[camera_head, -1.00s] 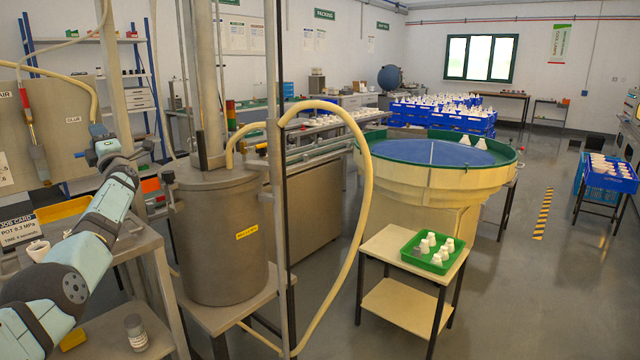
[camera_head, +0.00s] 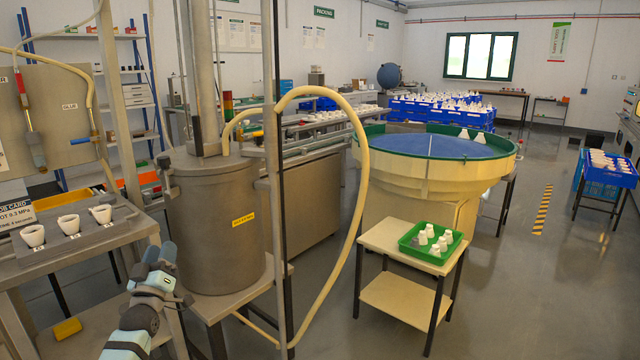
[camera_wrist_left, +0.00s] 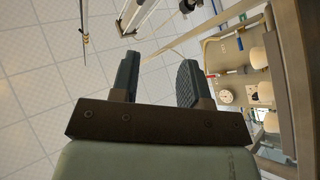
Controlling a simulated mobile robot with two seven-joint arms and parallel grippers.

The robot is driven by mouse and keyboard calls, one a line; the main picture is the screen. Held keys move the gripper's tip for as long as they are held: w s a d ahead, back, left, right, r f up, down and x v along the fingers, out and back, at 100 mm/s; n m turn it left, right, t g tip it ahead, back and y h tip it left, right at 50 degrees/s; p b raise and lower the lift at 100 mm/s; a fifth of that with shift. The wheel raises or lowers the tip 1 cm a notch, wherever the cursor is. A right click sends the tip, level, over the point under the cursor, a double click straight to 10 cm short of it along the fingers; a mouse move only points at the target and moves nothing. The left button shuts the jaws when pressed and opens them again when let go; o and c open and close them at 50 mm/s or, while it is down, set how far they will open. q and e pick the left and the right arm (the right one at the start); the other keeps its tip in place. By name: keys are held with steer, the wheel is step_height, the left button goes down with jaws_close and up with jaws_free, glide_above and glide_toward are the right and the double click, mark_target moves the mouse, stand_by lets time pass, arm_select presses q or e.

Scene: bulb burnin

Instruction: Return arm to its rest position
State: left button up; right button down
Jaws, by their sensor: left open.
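My left arm comes up from the bottom of the head view, with its gripper (camera_head: 160,252) pointing up, in front of the workbench's right end and the grey pressure pot (camera_head: 215,230). The gripper is open and empty. In the left wrist view its two dark fingers (camera_wrist_left: 160,78) stand apart with nothing between them. It is clear of the glue panel (camera_head: 50,110) on the left and its blue handle (camera_head: 80,141). My right gripper is not in view.
Three white cups, one of them (camera_head: 68,224), stand in a grey holder on the workbench. A vertical post (camera_head: 275,200) and cream hose (camera_head: 366,180) stand right of the pot. A green tray (camera_head: 410,246) of white pieces sits on a small table. Open floor lies farther right.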

arm_select(q)
steer(key=s+d+f+m+g+h+b, duration=0.1)
steer(key=s+d+f+m+g+h, duration=0.15)
steer(key=s+d+f, duration=0.45)
steer(key=s+d+f+m+g+h+b, duration=0.15)
steer(key=s+d+m+h, duration=0.25)
steer(key=s+d, duration=0.7)
steer(key=s+d+m+g+h, duration=0.1)
steer(key=s+d+h, duration=0.3)
steer(key=s, duration=1.2)
steer(key=s+d+r+g, duration=0.1)
steer(key=s+d+r, duration=0.2)
steer(key=s, duration=0.3)
arm_select(e)
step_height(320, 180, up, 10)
steer(key=p, duration=1.8)
arm_select(q)
steer(key=s+a+r+g+y+p, duration=0.3)
steer(key=a+r+g+y+p, duration=0.2)
steer(key=p, duration=1.4)
steer(key=shift+s+a+r+g+y, duration=0.35)
steer(key=shift+a+g+y, duration=0.6)
steer(key=shift+a, duration=0.5)
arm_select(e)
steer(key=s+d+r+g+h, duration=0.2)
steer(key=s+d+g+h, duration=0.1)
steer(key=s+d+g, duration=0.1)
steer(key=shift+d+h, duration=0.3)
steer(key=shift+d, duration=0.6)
